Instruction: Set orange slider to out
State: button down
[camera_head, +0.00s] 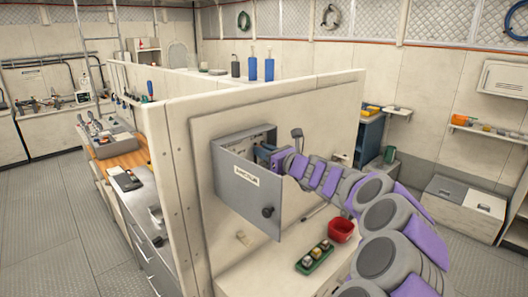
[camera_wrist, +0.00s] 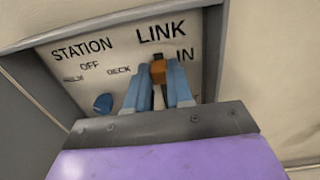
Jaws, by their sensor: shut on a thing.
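The orange slider (camera_wrist: 158,72) sits under the word LINK on a pale panel (camera_wrist: 122,65) in the wrist view. It is close to the IN label, a little below it. The lower label is mostly hidden behind my fingers; only its last letter shows. My gripper (camera_wrist: 159,84) has its two blue-grey fingers shut on the orange slider. In the head view my gripper (camera_head: 262,152) reaches into the open grey wall box (camera_head: 228,143), and the slider is not visible there.
A blue knob (camera_wrist: 103,103) sits under STATION, left of my fingers. The box's open door (camera_head: 248,190) hangs in front, with a dark knob. Below, a green tray (camera_head: 314,258) and a red bowl (camera_head: 341,230) stand on a pale bench.

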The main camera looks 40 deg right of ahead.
jog(key=shift+d, duration=0.1)
notch_tip(320, 180, down, 8)
jog(key=shift+r+b, duration=0.15)
jog(key=shift+b, duration=0.3)
dwell(0.3)
jog(key=c, duration=1.1)
grip_release()
jog(key=shift+o, duration=0.5)
jog(key=shift+s, duration=0.1)
